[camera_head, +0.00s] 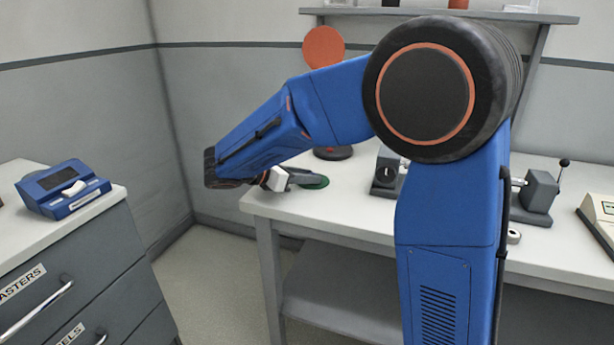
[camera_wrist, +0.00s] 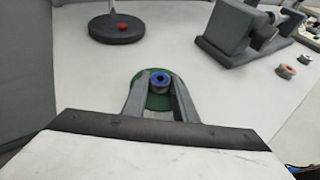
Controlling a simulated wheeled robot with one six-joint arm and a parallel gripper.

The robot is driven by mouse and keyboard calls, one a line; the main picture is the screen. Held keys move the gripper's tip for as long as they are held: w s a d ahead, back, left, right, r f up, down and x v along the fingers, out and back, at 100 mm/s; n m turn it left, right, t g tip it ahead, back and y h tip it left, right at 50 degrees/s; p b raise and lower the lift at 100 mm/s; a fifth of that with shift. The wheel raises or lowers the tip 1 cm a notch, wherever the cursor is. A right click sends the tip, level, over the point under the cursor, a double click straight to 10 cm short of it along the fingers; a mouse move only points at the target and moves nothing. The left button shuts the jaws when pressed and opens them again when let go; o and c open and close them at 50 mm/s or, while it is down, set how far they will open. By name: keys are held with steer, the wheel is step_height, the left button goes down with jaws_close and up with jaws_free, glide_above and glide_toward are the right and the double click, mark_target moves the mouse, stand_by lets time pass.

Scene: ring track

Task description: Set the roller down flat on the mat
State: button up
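The roller (camera_wrist: 160,79) shows in the wrist view as a short piece with a blue ring and a dark hole facing up. It is between the fingertips of my gripper (camera_wrist: 160,86), which look shut on its sides. The round green mat (camera_wrist: 156,102) lies on the bench behind and below it. I cannot tell whether the roller touches the mat or hangs just above it. In the head view, part of the mat (camera_head: 318,183) shows at the bench's left end beside my gripper (camera_head: 290,180); the roller cannot be made out there.
The white bench (camera_head: 350,205) is clear around the mat. A blue device (camera_head: 63,188) sits on the left cabinet.

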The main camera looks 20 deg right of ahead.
steer(key=o, duration=0.4)
steer(key=v, duration=1.2)
steer(key=shift+r, duration=0.2)
